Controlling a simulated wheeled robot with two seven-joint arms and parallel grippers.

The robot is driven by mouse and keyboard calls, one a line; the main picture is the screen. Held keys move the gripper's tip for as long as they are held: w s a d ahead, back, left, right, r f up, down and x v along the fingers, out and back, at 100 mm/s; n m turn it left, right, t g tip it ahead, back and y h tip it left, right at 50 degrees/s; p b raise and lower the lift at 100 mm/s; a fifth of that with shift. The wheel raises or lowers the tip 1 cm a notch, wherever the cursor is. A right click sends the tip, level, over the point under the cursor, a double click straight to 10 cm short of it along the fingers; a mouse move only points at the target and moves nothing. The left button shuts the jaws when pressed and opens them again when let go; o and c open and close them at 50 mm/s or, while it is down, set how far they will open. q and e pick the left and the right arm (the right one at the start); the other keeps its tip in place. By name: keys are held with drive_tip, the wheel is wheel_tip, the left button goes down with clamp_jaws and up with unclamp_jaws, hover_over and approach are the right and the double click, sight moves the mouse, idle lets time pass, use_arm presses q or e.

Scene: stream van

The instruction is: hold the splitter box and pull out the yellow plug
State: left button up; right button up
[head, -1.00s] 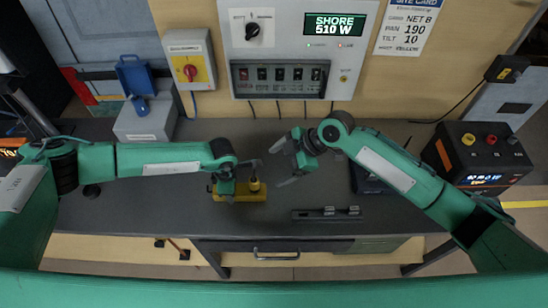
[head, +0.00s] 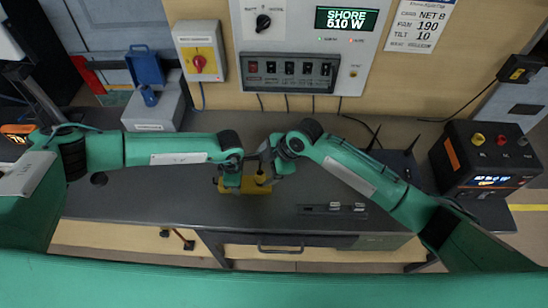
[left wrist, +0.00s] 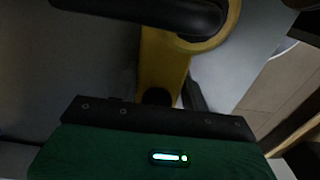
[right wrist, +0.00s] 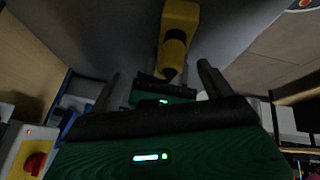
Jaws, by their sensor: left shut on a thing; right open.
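The yellow splitter box (head: 228,189) lies on the dark worktop in the head view, partly covered by my left gripper (head: 233,183). That gripper is shut on the box; the box also shows in the left wrist view (left wrist: 162,60). The yellow plug (head: 262,178) stands at the box's right end. In the right wrist view the plug (right wrist: 173,48) is a yellow body with a dark end. My right gripper (head: 266,163) is open at the plug, its fingers showing on either side in the right wrist view. Contact between those fingers and the plug cannot be told.
A dark slotted holder (head: 332,209) lies right of the box. A black power unit (head: 485,158) stands at the right end, a grey box (head: 153,108) at the back left. A wall panel (head: 300,40) rises behind. The front middle of the worktop is clear.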

drive_tip(key=shift+a+f, duration=0.35)
drive_tip(key=shift+f, duration=0.2)
drive_tip(key=c, duration=1.1)
drive_tip(key=shift+r, duration=0.2)
drive_tip(key=shift+c, duration=0.7)
drive_tip(key=shift+w+r, duration=0.1)
drive_tip(key=shift+r, duration=0.65)
drive_tip(key=shift+c, duration=0.2)
drive_tip(key=shift+r, duration=0.6)
